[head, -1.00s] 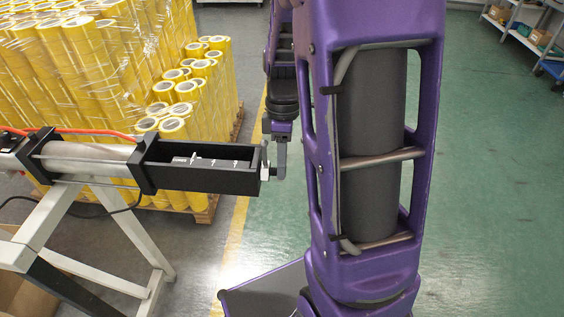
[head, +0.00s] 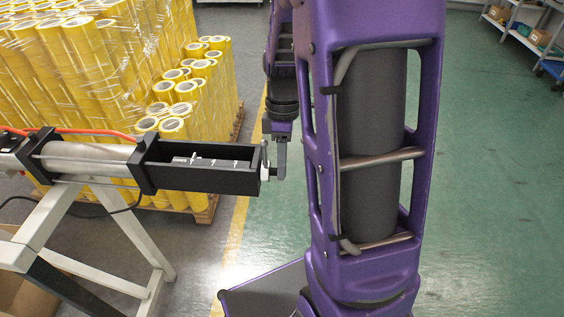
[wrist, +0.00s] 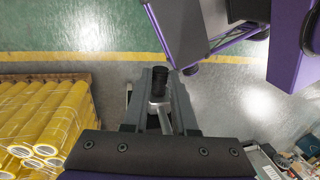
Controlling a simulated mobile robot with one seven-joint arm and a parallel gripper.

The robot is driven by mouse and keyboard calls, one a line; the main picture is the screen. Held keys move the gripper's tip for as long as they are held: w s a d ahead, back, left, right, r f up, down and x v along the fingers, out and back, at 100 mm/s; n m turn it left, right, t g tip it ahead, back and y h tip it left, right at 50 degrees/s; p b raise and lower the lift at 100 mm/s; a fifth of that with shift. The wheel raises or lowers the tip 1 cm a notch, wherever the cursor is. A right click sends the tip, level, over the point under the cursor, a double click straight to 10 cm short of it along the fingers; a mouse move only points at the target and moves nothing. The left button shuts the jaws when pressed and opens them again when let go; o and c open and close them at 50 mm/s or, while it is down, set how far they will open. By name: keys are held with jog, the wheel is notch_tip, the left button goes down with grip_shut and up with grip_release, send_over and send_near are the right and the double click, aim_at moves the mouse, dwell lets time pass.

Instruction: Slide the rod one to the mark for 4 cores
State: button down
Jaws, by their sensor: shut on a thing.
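A black trough (head: 205,180) extends from the machine on the left, and its inside carries a scale with several white marks (head: 195,161). The figures on the marks are too small to read. At its right end is a pale fitting with a rod (head: 273,173) that has a dark tip. My gripper (head: 281,158) points down at this end and is shut on the rod. In the wrist view the rod's black knob (wrist: 161,83) and grey metal part (wrist: 160,110) show between my fingers. The rest of the rod is hidden inside the trough.
A pale metal stand (head: 45,225) carries the machine, with a grey cylinder (head: 85,160) behind the trough. A pallet of wrapped yellow tape rolls (head: 70,70) stands behind. Green floor to the right is free, and shelves (head: 525,35) are far back.

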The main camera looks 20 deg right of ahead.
jog(key=s+d, duration=0.1)
jog(key=d, duration=0.1)
jog(key=s+d, duration=0.1)
jog(key=d, duration=0.1)
jog(key=shift+s+d+r, duration=0.1)
jog(key=shift+s+d, duration=0.05)
jog(key=shift+s, duration=0.05)
jog(key=c, duration=0.7)
grip_release()
notch_tip(320, 180, up, 17)
jog(key=w+d+p, duration=0.1)
jog(key=w, duration=0.2)
jog(key=shift+d, duration=0.3)
